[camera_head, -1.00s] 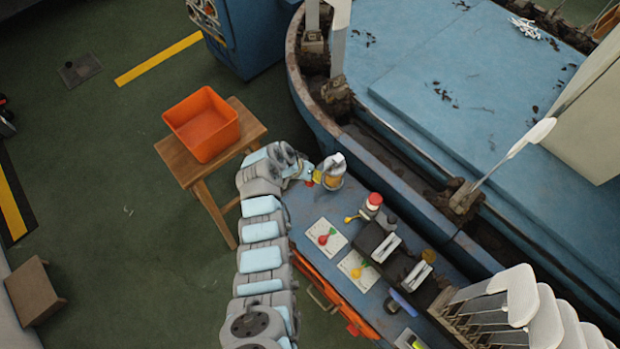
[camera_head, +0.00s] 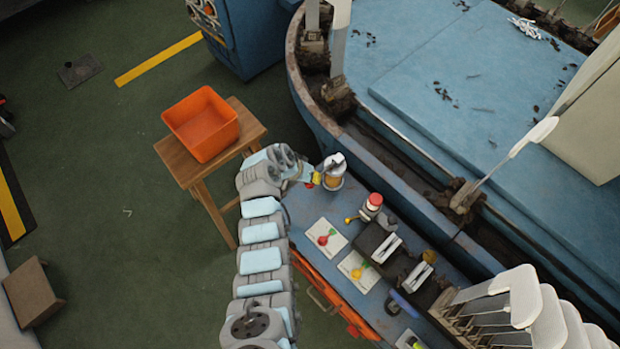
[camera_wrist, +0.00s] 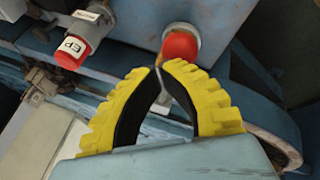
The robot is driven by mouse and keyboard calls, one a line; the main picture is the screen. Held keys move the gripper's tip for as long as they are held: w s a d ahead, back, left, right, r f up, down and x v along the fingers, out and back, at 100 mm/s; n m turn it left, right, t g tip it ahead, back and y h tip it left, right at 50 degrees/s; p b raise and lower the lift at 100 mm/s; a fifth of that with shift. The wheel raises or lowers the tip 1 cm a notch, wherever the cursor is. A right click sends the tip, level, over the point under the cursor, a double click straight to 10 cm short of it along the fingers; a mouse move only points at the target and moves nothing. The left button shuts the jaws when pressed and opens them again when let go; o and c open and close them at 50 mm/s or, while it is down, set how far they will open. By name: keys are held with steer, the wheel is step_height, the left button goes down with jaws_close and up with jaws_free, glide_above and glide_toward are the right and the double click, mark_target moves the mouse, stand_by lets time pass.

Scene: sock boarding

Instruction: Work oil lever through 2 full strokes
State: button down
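The red ball knob (camera_wrist: 180,46), which I take to be the end of the oil lever, sits just beyond my fingertips in the wrist view. My gripper (camera_wrist: 159,68) has two yellow ribbed fingers with black inner pads, arched so that their tips almost meet. A thin strip shows between the tips; I cannot tell whether it is a lever rod that they hold. In the head view my gripper (camera_head: 316,178) is at the far left end of the blue bench, beside an amber-filled container (camera_head: 333,181) with a grey top. The lever itself is too small to make out there.
In the wrist view a grey cylinder with a red, labelled cap (camera_wrist: 71,53) is left of the knob. An orange bin (camera_head: 203,131) rests on a wooden stool left of my arm.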

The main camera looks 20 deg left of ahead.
steer(key=shift+s+f+b, duration=0.15)
steer(key=shift+f+b, duration=0.55)
steer(key=shift+f, duration=0.25)
stand_by(1.0)
steer(key=shift+r, duration=0.15)
stand_by(0.5)
steer(key=shift+w+d+r+p, duration=0.1)
steer(key=shift+w+r+p, duration=0.1)
steer(key=shift+r+p, duration=0.85)
steer(key=shift+w+r+p, duration=0.15)
steer(key=shift+r+p, duration=0.4)
steer(key=shift+r, duration=1)
steer(key=shift+w+d+r+p, duration=0.15)
steer(key=shift+r+p, duration=0.55)
steer(key=shift+r, duration=0.55)
steer(key=shift+w+a+r+p, duration=0.15)
steer(key=shift+r+p, duration=0.5)
steer(key=shift+r, duration=0.55)
steer(key=shift+d, duration=0.15)
